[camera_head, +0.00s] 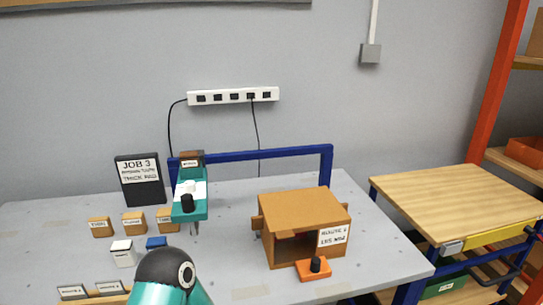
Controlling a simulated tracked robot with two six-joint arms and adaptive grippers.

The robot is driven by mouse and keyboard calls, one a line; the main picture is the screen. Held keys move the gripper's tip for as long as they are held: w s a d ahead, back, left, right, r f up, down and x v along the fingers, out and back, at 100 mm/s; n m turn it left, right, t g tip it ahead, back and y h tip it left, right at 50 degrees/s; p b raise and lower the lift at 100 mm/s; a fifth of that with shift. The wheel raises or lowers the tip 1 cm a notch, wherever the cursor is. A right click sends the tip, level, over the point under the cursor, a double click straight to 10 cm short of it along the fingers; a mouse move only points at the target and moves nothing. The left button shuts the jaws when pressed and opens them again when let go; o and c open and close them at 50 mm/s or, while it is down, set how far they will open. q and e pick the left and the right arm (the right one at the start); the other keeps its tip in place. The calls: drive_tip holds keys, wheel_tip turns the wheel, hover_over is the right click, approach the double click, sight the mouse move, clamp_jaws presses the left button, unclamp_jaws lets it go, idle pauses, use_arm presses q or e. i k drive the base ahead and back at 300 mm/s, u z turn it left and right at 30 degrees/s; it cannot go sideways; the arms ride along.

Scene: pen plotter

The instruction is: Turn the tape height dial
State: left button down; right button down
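Two black knobs show in the head view, and I cannot tell by any label which one is the tape height dial. One black knob (187,203) sits on the front of a teal and white unit (183,216) mounted on a blue frame (265,154). The other black knob (315,265) stands upright on a small orange block (309,272) at the front of a brown open-fronted box (293,208). A teal and black rounded arm part, apparently mine, rises at the bottom edge. Neither of my grippers is in view.
A black sign (140,180) reading JOB 3 stands at the back left of the grey table (375,243). Small tan boxes (134,223), a white box (122,254) and a blue block (156,242) lie left. A wooden-topped bench (450,195) stands right.

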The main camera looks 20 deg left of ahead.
sight(189, 186)
drive_tip(key=z, duration=1.75)
drive_tip(key=i, duration=0.1)
drive_tip(key=u, duration=3)
